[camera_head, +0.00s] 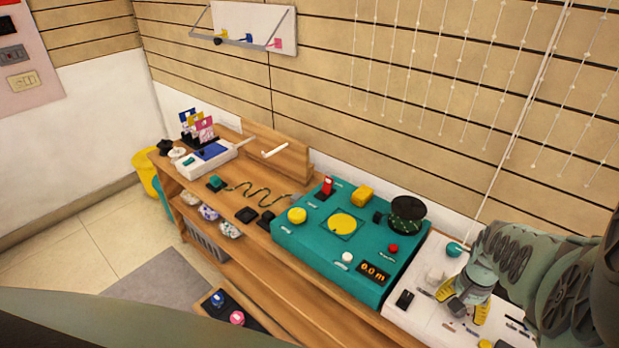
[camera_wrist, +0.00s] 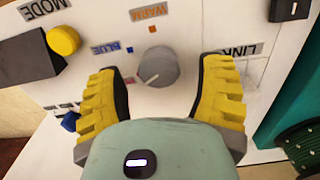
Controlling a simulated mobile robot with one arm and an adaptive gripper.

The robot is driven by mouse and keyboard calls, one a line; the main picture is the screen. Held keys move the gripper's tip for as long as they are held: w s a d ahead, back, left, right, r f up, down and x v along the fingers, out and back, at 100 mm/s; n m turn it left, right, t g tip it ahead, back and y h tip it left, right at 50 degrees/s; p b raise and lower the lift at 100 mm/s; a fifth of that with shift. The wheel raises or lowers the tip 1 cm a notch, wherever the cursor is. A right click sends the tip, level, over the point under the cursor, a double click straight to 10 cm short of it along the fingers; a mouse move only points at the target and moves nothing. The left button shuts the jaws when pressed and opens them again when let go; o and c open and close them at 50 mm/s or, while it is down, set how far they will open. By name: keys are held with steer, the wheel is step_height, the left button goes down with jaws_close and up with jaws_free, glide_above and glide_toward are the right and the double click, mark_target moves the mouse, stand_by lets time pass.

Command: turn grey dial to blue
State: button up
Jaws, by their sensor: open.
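The grey dial (camera_wrist: 158,67) shows in the wrist view on a white panel (camera_wrist: 200,25), between and just beyond my fingers. A small mark on its face sits at its lower left. A blue "BLUE" label (camera_wrist: 106,47) with a blue square (camera_wrist: 130,50) lies to its left, and an orange "WARM" label (camera_wrist: 149,11) with an orange square (camera_wrist: 152,28) lies above it. My gripper (camera_wrist: 160,90) is open, with yellow padded fingers on both sides and nothing held. In the head view my gripper (camera_head: 465,308) is over the white panel (camera_head: 415,320), and I cannot make out the dial there.
A yellow knob (camera_wrist: 64,40) by a "MODE" label is at upper left in the wrist view, and a black switch (camera_wrist: 289,9) is at upper right. A teal console (camera_head: 310,250) with buttons stands left of the white panel on the wooden bench (camera_head: 215,210).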

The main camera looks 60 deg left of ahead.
steer(key=m, duration=0.5)
steer(key=shift+d, duration=0.1)
steer(key=m, duration=0.4)
steer(key=shift+s, duration=0.1)
steer(key=shift+d+r+m+p, duration=0.15)
steer(key=shift+m+p, duration=0.25)
steer(key=shift+m, duration=0.2)
step_height(320, 180, up, 8)
steer(key=p, duration=0.8)
steer(key=w+r+n+t+y+p, duration=0.1)
steer(key=w+r+t+p, duration=0.3)
steer(key=r, duration=0.7)
steer(key=w+r+n+t+y+p, duration=0.1)
steer(key=w+r+t+p, duration=0.4)
steer(key=r, duration=0.7)
steer(key=shift+w+d+y+p, duration=0.3)
steer(key=shift+w+y+p, duration=0.1)
steer(key=shift+w+p, duration=0.9)
